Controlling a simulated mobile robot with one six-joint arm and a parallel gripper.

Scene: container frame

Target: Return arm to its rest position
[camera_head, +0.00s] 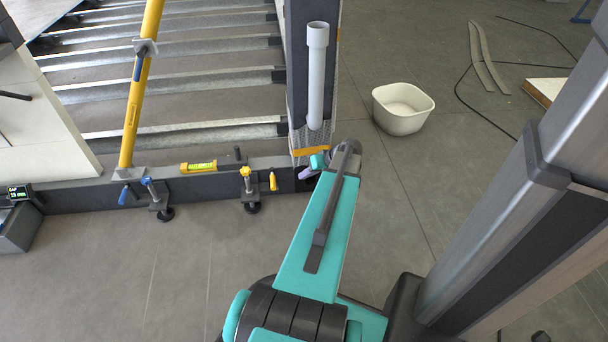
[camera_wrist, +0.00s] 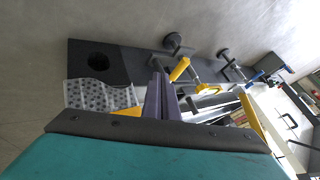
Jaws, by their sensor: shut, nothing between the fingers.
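My teal arm (camera_head: 312,240) reaches forward from the bottom of the head view to the lower right corner of the container frame. My gripper (camera_head: 306,174) is mostly hidden past the arm's end; a small purple finger part shows beside the corner post's foot. In the wrist view, the two purple-grey fingers of my gripper (camera_wrist: 159,98) lie together, shut and empty. They stand in front of the frame's dark bottom beam (camera_wrist: 135,62). I cannot tell how far they are from it.
The dark corner post (camera_head: 297,70) carries a grey pipe (camera_head: 316,85). Toggle clamps (camera_head: 248,185), a yellow level (camera_head: 198,166) and a yellow brace (camera_head: 140,90) are on the frame. A white tub (camera_head: 402,108) stands on the floor at right. The floor in front of the frame is clear.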

